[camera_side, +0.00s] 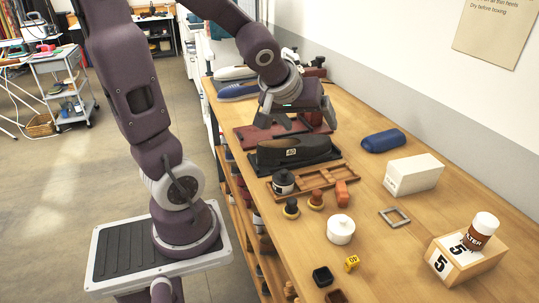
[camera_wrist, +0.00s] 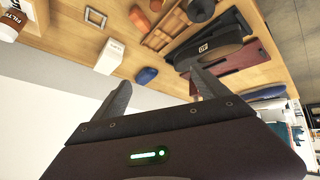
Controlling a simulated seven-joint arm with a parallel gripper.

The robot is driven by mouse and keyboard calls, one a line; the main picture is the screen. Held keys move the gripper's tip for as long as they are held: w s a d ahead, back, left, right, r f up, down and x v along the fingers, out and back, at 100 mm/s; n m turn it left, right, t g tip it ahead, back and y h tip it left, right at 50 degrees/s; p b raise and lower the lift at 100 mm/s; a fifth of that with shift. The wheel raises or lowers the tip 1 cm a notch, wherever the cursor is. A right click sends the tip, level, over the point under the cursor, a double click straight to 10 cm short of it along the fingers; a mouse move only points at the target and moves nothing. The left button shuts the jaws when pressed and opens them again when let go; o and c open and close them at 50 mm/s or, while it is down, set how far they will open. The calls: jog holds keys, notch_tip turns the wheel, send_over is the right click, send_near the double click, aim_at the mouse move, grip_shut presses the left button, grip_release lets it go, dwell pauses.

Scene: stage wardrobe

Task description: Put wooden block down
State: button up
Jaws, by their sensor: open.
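A wooden block (camera_side: 483,262) with white "5" labels rests on the wooden bench at the near right in the side view. A brown bottle (camera_side: 478,236) with a white cap is on top of it. In the wrist view part of the wooden block (camera_wrist: 33,14) shows at the top left corner, beside the bottle (camera_wrist: 12,24). My gripper (camera_side: 298,118) is open and empty, above the far part of the bench, well away from the block. In the wrist view my gripper's fingers (camera_wrist: 160,78) stand wide apart with nothing between them.
A black shoe form (camera_side: 292,150) tagged 40 lies near my gripper. A compartment tray (camera_side: 318,181), white box (camera_side: 414,174), blue case (camera_side: 383,141), grey square frame (camera_side: 394,217) and white lidded pot (camera_side: 341,229) stand on the bench. A wall runs behind. Bare wood lies between the objects.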

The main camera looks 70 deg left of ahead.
jog(key=s+d+r+m+g+h, duration=0.1)
jog(key=s+d+r+m+h, duration=0.2)
jog(key=s+d+m, duration=0.7)
jog(key=s+d, duration=0.3)
jog(key=s, duration=0.1)
jog(key=shift+s+d+r+h, duration=0.2)
jog(key=shift+s+d+h, duration=0.05)
jog(key=shift+d+h, duration=0.15)
